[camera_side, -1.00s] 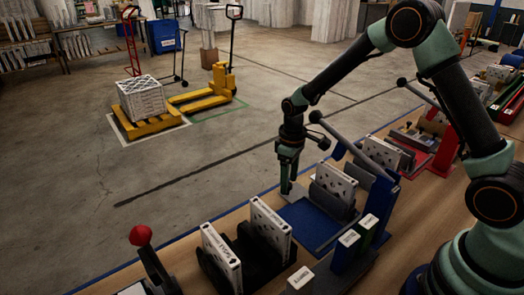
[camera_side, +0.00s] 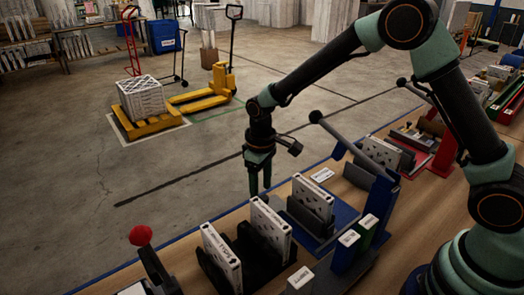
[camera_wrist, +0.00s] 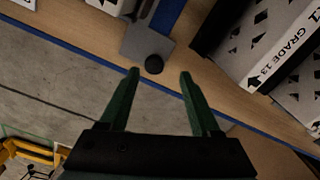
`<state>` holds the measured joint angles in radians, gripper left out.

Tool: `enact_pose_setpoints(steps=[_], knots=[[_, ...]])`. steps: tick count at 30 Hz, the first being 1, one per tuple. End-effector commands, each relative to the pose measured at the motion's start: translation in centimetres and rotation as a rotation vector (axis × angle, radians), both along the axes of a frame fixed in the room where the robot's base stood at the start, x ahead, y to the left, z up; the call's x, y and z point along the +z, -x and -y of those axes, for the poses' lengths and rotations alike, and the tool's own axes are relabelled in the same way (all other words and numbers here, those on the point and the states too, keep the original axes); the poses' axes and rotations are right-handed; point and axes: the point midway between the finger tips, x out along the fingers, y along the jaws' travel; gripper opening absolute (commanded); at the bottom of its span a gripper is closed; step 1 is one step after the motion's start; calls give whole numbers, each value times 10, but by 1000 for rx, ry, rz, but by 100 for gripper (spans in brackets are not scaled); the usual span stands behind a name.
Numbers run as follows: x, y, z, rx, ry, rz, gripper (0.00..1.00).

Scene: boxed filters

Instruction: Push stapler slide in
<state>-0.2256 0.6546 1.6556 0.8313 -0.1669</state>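The blue stapler station (camera_side: 383,205) stands on the bench right of my gripper (camera_side: 260,190) in the side view. Its grey slide carriage (camera_side: 305,218) holds an upright white boxed filter (camera_side: 313,194). My gripper points down over the bench's far edge, left of the carriage. In the wrist view, my gripper (camera_wrist: 160,74) has its two green fingers apart with nothing held. Beyond the fingertips lies a grey plate (camera_wrist: 135,42) with a round black knob (camera_wrist: 154,64). I cannot tell whether a finger touches the knob.
A black rack (camera_side: 262,253) with upright filters (camera_side: 272,222) stands left of the station; these filters (camera_wrist: 262,40) also show in the wrist view. A red-knobbed lever (camera_side: 140,236) is at bottom left. A white card (camera_side: 322,174) lies behind the carriage.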

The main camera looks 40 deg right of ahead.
Motion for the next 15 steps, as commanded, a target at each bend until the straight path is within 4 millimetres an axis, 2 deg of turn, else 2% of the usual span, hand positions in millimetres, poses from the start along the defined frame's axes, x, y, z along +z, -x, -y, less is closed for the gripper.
enact_pose_setpoints(steps=[1, 15], knots=[[11, -1, 0, 0, -1, 5, 64], [96, -1, 0, 0, -1, 5, 64]])
